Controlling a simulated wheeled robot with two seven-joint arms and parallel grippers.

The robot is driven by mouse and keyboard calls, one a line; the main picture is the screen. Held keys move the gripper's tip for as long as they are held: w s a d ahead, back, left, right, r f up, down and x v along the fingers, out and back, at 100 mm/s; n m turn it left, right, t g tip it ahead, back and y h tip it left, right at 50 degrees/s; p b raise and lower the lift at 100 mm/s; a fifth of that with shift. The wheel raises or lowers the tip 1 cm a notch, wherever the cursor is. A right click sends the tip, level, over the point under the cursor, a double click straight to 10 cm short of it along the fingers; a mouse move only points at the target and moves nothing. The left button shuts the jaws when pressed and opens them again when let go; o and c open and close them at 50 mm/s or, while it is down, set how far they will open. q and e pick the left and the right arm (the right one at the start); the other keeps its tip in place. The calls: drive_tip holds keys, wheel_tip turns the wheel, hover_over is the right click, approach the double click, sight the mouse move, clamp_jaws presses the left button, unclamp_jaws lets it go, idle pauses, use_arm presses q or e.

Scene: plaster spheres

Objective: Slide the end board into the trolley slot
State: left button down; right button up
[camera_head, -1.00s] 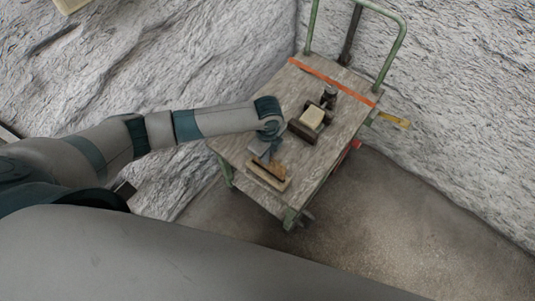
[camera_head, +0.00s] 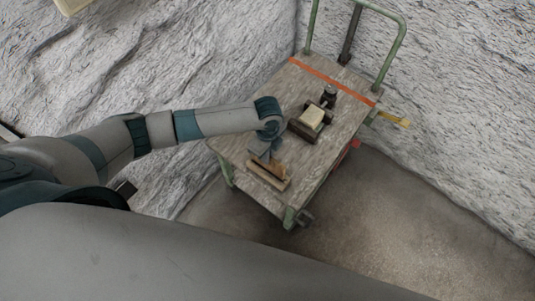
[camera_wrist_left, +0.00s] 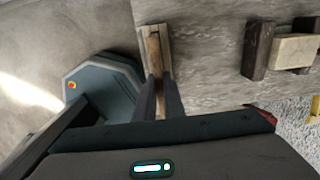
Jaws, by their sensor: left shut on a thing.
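The wooden trolley (camera_head: 312,160) has a flat grey-brown deck and green legs. Near its front edge is the slot (camera_head: 262,180), framed by pale wooden rails. My left gripper (camera_head: 268,158) is over this slot, shut on the brown end board (camera_head: 278,170). In the left wrist view the end board (camera_wrist_left: 154,55) lies between the two rails of the slot (camera_wrist_left: 168,42), roughly in line with them. My left gripper (camera_wrist_left: 160,96) has its fingers on either side of the board. How deep the board sits in the slot I cannot tell. My right gripper is out of view.
A pale block (camera_head: 312,116) between dark brown blocks and a small dark cylinder (camera_head: 329,92) stand farther back on the deck. An orange strap (camera_head: 330,80) crosses behind them. A green handle (camera_head: 398,45) rises at the back. Rough pale walls stand behind.

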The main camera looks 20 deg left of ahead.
use_arm(q)
drive_tip(key=shift+p, duration=0.6)
idle(1.3)
drive_tip(key=shift+f+b, duration=1.25)
drive_tip(key=shift+f, duration=1)
idle(0.3)
drive_tip(key=c, duration=1.8)
unclamp_jaws()
drive_tip(key=shift+o, duration=0.2)
drive_tip(key=shift+r, duration=0.2)
drive_tip(key=shift+r+p, duration=1.9)
drive_tip(key=shift+p, duration=0.25)
drive_tip(key=shift+s+d, duration=0.1)
drive_tip(key=shift+d, duration=0.05)
